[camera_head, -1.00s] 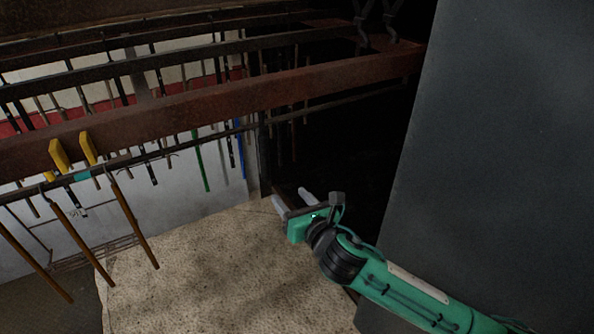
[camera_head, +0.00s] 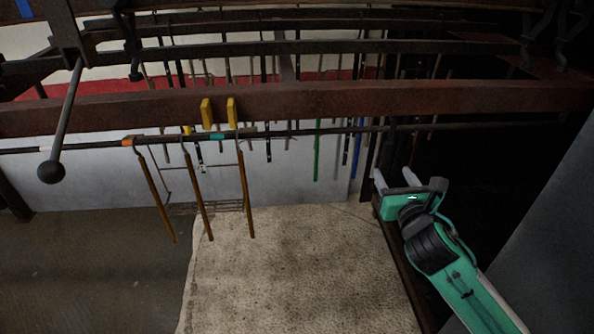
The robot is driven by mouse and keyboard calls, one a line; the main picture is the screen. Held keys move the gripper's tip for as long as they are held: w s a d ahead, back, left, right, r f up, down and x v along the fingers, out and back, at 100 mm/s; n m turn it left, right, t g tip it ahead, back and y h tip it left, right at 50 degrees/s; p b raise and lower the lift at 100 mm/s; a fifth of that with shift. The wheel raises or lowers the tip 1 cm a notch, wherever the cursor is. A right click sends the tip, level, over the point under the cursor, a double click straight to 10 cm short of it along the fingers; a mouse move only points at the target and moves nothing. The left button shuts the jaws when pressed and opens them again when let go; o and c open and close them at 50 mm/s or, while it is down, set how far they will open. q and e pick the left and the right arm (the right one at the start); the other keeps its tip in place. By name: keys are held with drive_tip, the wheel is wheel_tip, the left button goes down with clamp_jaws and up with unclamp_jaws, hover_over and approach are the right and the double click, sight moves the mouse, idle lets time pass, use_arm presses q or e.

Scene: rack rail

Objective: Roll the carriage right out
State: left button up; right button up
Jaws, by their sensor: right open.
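Two yellow plates (camera_head: 206,113) show at the front of the brown beam (camera_head: 300,103), just left of the middle. They sit by a thin dark rail (camera_head: 300,131) that carries an orange and a teal band. Wooden-handled hooks (camera_head: 197,195) hang from this rail. I cannot tell for sure which of these parts is the carriage. My right gripper (camera_head: 394,178) is open and empty, its fingers pointing up, well to the right of the plates and below the rail. My left gripper is not in view.
A dark lever with a ball knob (camera_head: 52,172) hangs at the far left. A pale speckled surface (camera_head: 290,270) lies below. A grey panel (camera_head: 560,240) stands at the right. Dark beams cross overhead, with several tools hanging behind. The space between hooks and gripper looks clear.

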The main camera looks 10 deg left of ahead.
sight(387, 164)
drive_tip(key=x, duration=0.3)
drive_tip(key=shift+f+b, duration=0.1)
drive_tip(key=shift+b, duration=0.3)
drive_tip(key=shift+w+a, duration=0.15)
drive_tip(key=shift+w, duration=0.1)
drive_tip(key=shift+w, duration=0.15)
drive_tip(key=shift+w, duration=0.1)
drive_tip(key=shift+x, duration=1)
clamp_jaws()
